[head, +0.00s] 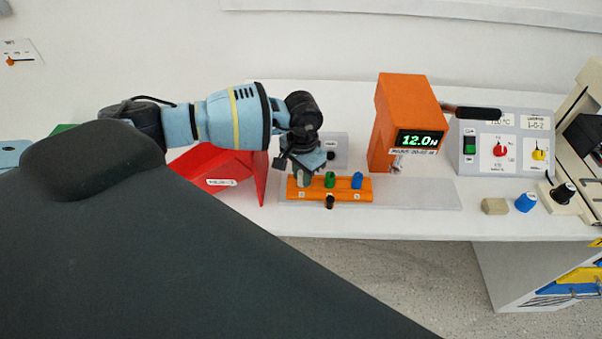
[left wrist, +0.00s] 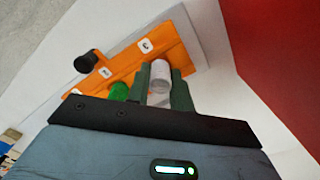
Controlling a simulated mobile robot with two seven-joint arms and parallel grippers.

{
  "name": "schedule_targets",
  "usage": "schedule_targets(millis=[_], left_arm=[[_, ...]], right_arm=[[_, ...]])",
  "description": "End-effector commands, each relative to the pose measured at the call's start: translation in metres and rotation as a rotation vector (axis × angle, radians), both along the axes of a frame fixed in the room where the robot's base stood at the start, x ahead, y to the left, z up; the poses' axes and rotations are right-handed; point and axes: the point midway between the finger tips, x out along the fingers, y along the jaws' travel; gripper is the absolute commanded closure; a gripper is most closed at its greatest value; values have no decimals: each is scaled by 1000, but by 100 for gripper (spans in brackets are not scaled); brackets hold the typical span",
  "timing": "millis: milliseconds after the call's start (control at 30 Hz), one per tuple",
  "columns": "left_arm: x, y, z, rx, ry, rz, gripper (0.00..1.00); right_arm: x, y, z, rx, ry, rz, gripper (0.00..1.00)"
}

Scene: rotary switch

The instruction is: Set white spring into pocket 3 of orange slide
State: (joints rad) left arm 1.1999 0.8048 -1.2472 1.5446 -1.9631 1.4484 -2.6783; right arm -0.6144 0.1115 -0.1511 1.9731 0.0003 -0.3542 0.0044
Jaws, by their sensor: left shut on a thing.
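My left gripper (head: 303,174) is over the slide's left end, pointing down. In the left wrist view its fingers (left wrist: 161,88) are shut on the white spring (left wrist: 161,75), a pale upright cylinder. The spring is at the slide's end beside the green piece (left wrist: 118,91); whether its bottom is seated in the pocket is hidden. My right gripper is not in view.
A black knob (head: 330,202) sticks out from the slide's front. A red bin (head: 222,170) stands close on the left, an orange display tower (head: 404,115) behind right. A beige block (head: 495,206) and blue knob (head: 525,202) lie right. Table between is clear.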

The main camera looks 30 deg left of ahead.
Motion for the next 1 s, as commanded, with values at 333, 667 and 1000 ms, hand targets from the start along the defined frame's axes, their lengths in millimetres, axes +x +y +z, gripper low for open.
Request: schedule_targets(millis=[333, 667, 1000], left_arm=[[0, 0, -5, 0, 1, 0, 100], [0, 0, -4, 1, 0, 1, 56], [1, 1, 18, 0, -3, 1, 56]], right_arm=[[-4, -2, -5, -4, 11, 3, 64], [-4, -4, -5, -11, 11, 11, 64], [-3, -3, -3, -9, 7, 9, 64]])
